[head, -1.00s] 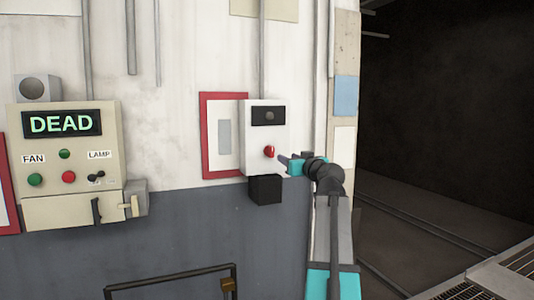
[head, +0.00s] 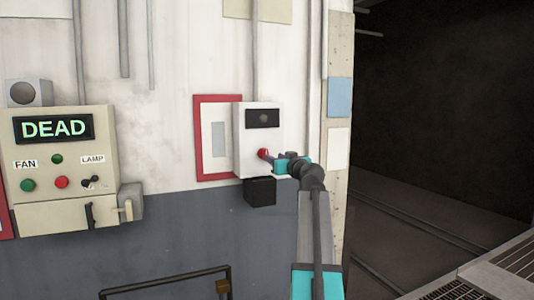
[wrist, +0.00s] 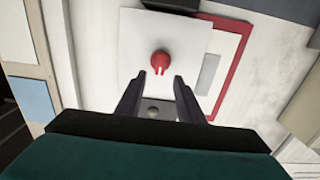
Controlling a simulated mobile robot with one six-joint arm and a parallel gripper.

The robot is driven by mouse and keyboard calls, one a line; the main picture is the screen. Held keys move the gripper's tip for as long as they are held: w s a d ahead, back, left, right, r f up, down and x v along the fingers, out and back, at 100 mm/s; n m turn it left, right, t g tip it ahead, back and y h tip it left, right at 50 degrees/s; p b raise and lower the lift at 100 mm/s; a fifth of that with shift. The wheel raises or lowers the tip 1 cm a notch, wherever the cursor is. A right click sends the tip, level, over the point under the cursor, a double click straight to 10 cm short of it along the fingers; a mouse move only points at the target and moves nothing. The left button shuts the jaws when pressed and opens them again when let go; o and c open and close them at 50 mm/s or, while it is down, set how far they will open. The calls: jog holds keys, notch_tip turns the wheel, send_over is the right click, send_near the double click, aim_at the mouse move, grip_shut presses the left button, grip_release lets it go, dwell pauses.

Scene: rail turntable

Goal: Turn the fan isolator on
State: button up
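The fan isolator is most likely the white box (head: 250,135) on the wall, with a red knob (head: 263,153) on its front. In the wrist view the box (wrist: 195,45) appears upside down, and the red knob (wrist: 161,60) has a notched pointer end facing the gripper. My gripper (wrist: 159,74) is open, with one finger on either side of the knob's line. The knob lies at or just past the fingertips; I cannot tell whether they touch it. In the head view my gripper (head: 272,158) is close in front of the knob, its fingers partly hidden.
A beige panel (head: 66,145) at left has a "DEAD" display (head: 54,129), FAN buttons and a LAMP switch. A red-framed board (head: 203,130) is behind the box, with a black block (head: 260,191) below. A rail (head: 165,283) stands in the foreground; dark track space opens at right.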

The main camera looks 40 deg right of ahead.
aim_at(266, 153)
jog(key=p+x, duration=0.2)
jog(key=x, duration=0.4)
jog(key=shift+w+r, duration=0.1)
jog(key=shift+w, duration=0.05)
jog(key=shift+w+d+p, duration=0.3)
jog(key=shift+w+p, duration=0.1)
jog(key=shift+w, duration=0.2)
jog(key=shift+c, duration=0.4)
grip_shut()
